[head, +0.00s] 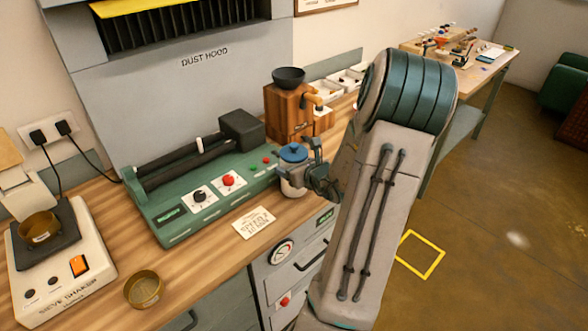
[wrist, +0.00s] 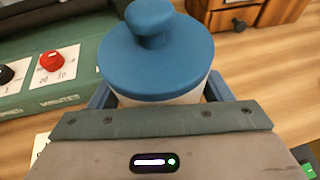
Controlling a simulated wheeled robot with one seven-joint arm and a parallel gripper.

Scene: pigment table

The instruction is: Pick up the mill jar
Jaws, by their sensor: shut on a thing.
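The mill jar (head: 292,180) is a pale jar with a blue knobbed lid. It is near the front edge of the wooden counter, at the right end of the green roller machine. In the wrist view the jar's blue lid (wrist: 155,50) fills the upper middle, with a strip of pale body below it. My gripper (head: 308,180) reaches the jar from the right and is shut on it, with a finger on each side of the body in the wrist view. The jar looks upright. Its base is partly hidden, and I cannot tell whether it touches the counter.
The green roller machine (head: 205,190) stands left of the jar. A wooden grinder (head: 288,112) stands behind it. A card (head: 253,222) lies in front. A sieve shaker (head: 60,262) and a brass sieve (head: 144,289) are at the left. Drawers are below the counter edge.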

